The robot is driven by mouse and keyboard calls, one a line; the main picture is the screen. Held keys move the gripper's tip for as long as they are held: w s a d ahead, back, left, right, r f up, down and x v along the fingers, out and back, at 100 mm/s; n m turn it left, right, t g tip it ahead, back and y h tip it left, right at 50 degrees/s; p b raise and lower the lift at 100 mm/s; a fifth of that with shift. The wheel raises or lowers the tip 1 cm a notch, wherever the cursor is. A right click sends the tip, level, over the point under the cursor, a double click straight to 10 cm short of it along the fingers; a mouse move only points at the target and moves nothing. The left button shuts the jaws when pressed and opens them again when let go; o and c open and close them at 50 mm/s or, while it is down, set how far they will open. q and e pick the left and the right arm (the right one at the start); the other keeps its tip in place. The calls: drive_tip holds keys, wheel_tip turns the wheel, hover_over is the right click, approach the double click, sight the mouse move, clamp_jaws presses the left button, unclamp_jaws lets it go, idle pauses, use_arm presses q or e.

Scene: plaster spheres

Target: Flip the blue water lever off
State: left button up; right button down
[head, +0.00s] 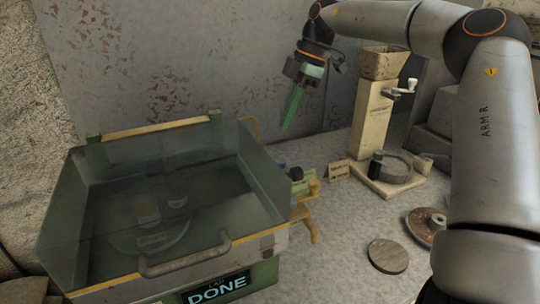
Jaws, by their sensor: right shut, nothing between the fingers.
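A small blue part, seemingly the water lever (296,174), shows at the right side of the open-topped machine (190,262). It is small and partly hidden among green and yellow fittings, so I cannot tell its position clearly. My right gripper (291,109) hangs above and behind it, in front of the back wall. Its green fingers are shut, point down and hold nothing. They are apart from the lever. My left gripper is out of view.
The machine has clear side walls, a front handle (185,262) and a screen reading DONE (217,288). A cream hopper stand (372,118) with a crank is at the back right. Round discs (388,256) lie on the speckled table. A yellow bracket (307,212) juts from the machine's side.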

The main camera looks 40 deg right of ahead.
drive_tip(key=shift+s, duration=0.1)
drive_tip(key=x, duration=1)
drive_tip(key=shift+b, duration=0.3)
drive_tip(key=shift+d, duration=0.1)
